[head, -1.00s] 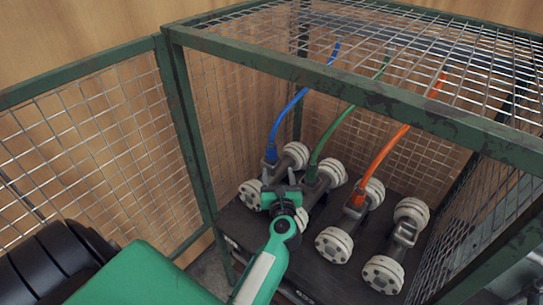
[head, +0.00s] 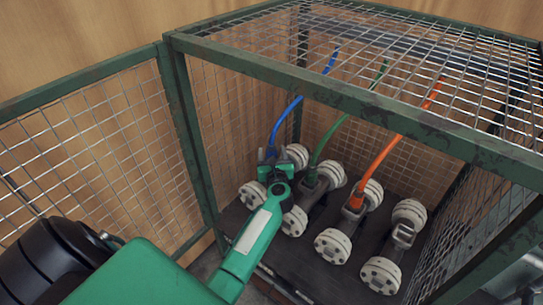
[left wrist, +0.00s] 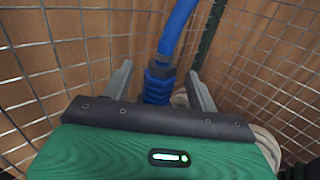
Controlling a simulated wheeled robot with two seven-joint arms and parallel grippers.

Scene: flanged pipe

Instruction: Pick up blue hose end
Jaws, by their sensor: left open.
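The blue hose (head: 283,118) comes down from the upper back of the cage to the leftmost flanged pipe (head: 294,156). In the left wrist view, its ribbed blue end (left wrist: 158,84) stands between the two grey fingers of my left gripper (left wrist: 158,85), with a gap on each side. In the head view my left gripper (head: 270,157) is open at the blue hose's lower end and hides most of that end. My right gripper does not show.
A green hose (head: 328,144) and an orange hose (head: 385,150) run to the neighbouring pipes. A rightmost pipe (head: 403,235) has no hose. A green-framed mesh cage (head: 340,90) surrounds them, and a mesh panel (head: 95,150) stands at left.

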